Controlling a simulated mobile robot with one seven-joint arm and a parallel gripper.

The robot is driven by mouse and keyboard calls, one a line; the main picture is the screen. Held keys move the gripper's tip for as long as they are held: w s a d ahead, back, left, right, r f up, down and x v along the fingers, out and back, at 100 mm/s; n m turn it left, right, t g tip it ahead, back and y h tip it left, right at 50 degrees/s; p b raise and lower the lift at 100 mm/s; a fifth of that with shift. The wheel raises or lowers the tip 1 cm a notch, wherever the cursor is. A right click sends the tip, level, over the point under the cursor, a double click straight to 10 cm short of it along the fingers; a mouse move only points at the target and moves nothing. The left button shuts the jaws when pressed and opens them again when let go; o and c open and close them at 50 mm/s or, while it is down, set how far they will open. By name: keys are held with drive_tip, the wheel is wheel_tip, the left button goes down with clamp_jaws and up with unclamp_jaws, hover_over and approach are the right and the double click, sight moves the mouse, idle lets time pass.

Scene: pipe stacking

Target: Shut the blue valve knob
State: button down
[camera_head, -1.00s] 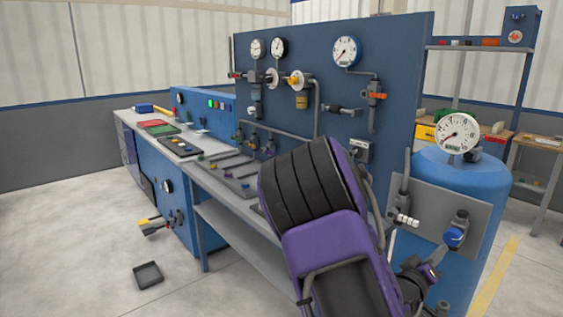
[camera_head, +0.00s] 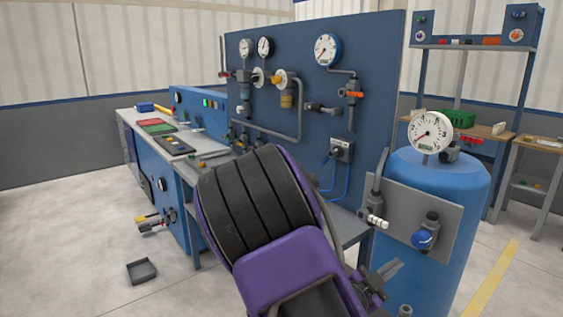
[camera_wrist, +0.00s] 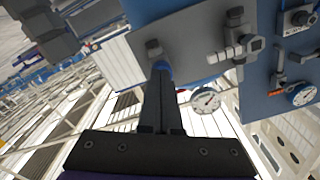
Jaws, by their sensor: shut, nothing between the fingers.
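The blue valve knob (camera_head: 422,239) sits on a grey plate (camera_head: 440,205) on the front of the blue tank (camera_head: 440,175). My gripper (camera_head: 392,268) is shut and empty, below and left of the knob in the head view. In the wrist view my gripper (camera_wrist: 161,74) points toward the knob; I cannot tell whether it touches it.
A white-tipped valve fitting (camera_head: 376,220) sits left of the knob on the same plate. A round gauge (camera_head: 430,132) tops the tank. The tall blue panel (camera_head: 380,80) with gauges and pipes stands left of the tank. Open floor (camera_head: 505,265) lies to the right.

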drive_tip(key=shift+f+m, duration=0.1)
drive_tip(key=shift+m, duration=0.2)
drive_tip(key=b+x, duration=0.1)
drive_tip(key=x, duration=0.5)
drive_tip(key=shift+w+d, duration=0.25)
drive_tip(key=shift+d, duration=0.1)
drive_tip(key=shift+r, duration=0.4)
idle(0.5)
drive_tip(key=shift+w+a+r+b, duration=0.2)
drive_tip(key=shift+w+r+b, duration=0.1)
drive_tip(key=shift+w, duration=0.05)
drive_tip(key=shift+f, duration=0.1)
drive_tip(key=v, duration=0.6)
drive_tip(key=shift+w+a+f, duration=0.15)
drive_tip(key=shift+a+f, duration=0.05)
drive_tip(key=shift+f, duration=0.1)
idle(0.3)
